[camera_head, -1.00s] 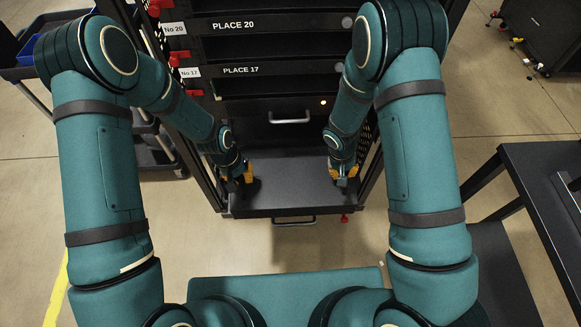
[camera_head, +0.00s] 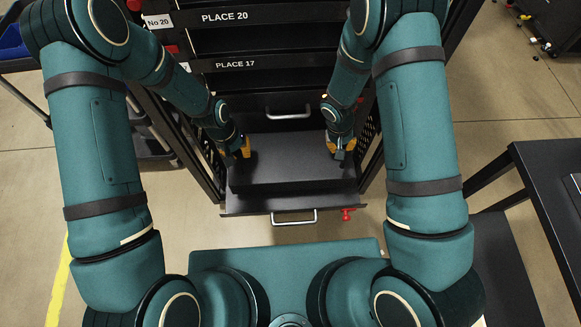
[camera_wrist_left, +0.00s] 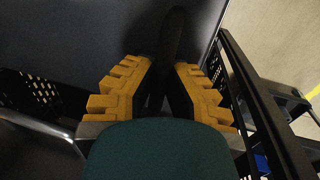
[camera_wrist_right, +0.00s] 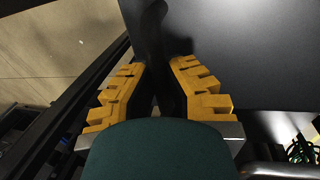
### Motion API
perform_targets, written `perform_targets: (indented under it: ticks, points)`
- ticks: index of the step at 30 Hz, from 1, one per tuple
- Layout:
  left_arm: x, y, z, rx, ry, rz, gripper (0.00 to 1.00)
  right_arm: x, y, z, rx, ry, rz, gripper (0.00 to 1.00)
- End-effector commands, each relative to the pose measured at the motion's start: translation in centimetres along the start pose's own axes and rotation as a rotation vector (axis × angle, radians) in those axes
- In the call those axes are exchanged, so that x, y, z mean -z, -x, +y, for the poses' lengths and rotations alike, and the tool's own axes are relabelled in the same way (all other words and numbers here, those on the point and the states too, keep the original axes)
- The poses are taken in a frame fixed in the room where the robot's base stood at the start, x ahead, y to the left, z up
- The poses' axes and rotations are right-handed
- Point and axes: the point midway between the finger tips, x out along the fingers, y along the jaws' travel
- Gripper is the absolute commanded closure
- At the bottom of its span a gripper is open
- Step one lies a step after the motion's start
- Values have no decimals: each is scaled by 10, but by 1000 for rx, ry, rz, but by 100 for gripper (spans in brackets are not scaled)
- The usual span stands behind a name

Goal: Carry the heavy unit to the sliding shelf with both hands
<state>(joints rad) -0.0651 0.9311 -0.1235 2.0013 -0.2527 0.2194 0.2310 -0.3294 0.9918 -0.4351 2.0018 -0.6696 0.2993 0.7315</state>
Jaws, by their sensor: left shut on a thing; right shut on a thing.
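The heavy unit is a flat dark box (camera_head: 287,172) at the rack's front, over the pulled-out sliding shelf (camera_head: 285,207). The shelf's front edge and metal handle show in front of it. I cannot tell whether the unit rests on the shelf or hangs just above it. My left gripper (camera_head: 241,150) is shut on a black handle (camera_wrist_left: 172,50) at the unit's left side. My right gripper (camera_head: 340,151) is shut on a matching handle (camera_wrist_right: 150,45) at its right side. The unit's flat surface also shows in both wrist views. Its far edge is partly hidden.
The rack (camera_head: 222,130) has dark side frames close outside both grippers. Rack slots labelled PLACE 20 and PLACE 17 (camera_head: 236,65) are above, with a handled drawer (camera_head: 288,112) behind the unit. A black table (camera_head: 545,190) stands at right; a cart (camera_head: 150,140) at left.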

Motion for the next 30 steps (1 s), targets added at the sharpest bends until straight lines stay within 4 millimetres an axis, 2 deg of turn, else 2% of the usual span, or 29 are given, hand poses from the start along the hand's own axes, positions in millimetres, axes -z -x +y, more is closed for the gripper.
perform_targets:
  ticks: [14, 30]
  points:
    - [1, -1, 0, -1, 0, 2, 100, 1, -1, 0, -1, -1, 1, 100]
    - [1, -20, -4, -1, -1, 2, 100, 1, -20, -4, -1, 0, 2, 100]
